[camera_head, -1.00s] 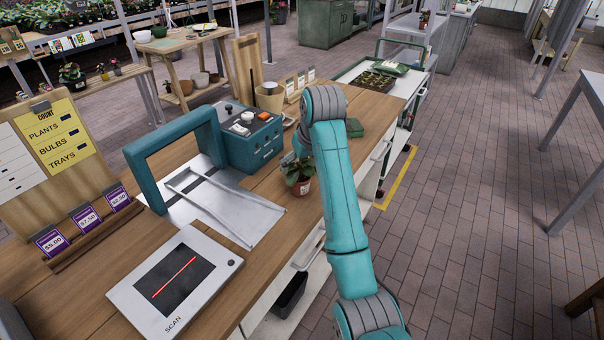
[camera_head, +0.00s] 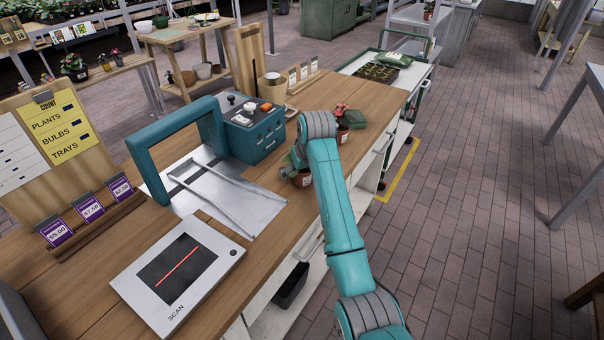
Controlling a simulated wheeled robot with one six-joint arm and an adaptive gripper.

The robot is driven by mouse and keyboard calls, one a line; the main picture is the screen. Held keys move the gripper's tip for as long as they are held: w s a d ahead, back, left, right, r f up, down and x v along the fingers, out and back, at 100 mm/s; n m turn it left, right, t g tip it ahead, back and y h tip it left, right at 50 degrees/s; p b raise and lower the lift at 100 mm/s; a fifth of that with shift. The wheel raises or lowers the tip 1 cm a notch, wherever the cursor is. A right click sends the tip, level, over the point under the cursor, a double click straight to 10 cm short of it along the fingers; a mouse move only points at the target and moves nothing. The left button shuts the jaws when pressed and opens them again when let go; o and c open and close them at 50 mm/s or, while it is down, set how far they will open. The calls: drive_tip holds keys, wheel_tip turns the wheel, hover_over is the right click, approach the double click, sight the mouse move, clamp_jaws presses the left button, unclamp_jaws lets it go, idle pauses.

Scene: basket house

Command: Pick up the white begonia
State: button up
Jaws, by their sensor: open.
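A second potted plant with red blooms (camera_head: 342,120) stands farther back, right of my arm's bend. I cannot tell from this view which plant, if either, is the white begonia.
A teal drawer box (camera_head: 256,133) and teal arch (camera_head: 150,165) stand left of the plants. A metal tray (camera_head: 225,195) and a scan pad (camera_head: 178,268) lie nearer. The counter's right edge runs beside my arm.

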drive_tip(key=c, duration=1.3)
